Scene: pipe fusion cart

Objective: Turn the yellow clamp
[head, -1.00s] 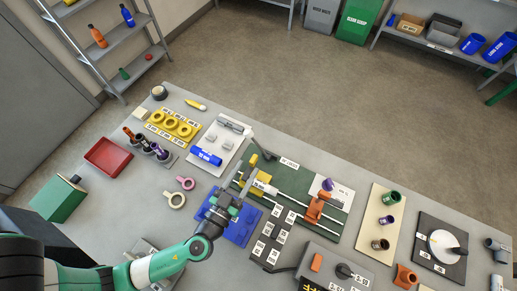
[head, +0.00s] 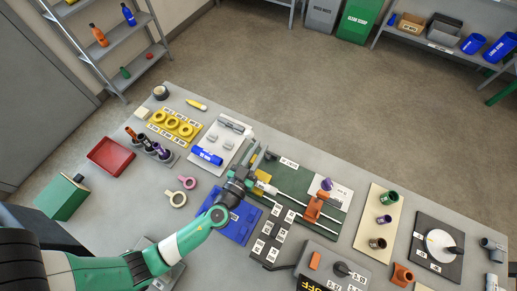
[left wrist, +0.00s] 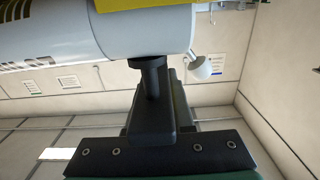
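The yellow clamp (head: 263,177) sits at the left end of the green fixture board (head: 295,177), on the pale rails, partly hidden by my left gripper. My left gripper (head: 258,155) is just left of and behind the clamp in the head view. Its two fingers point away toward the back of the table and look apart, with nothing seen between them. In the left wrist view a yellow part (left wrist: 150,4) shows at the top edge, above a grey cylinder (left wrist: 140,35) and a black bolted stand (left wrist: 155,145); the fingers cannot be made out there. My right gripper is not in view.
An orange clamp (head: 313,208) stands on the rails to the right. A blue tray (head: 240,225) lies under my left arm. A grey panel with a blue cylinder (head: 206,156) is to the left. A grey control box (head: 330,265) stands in front.

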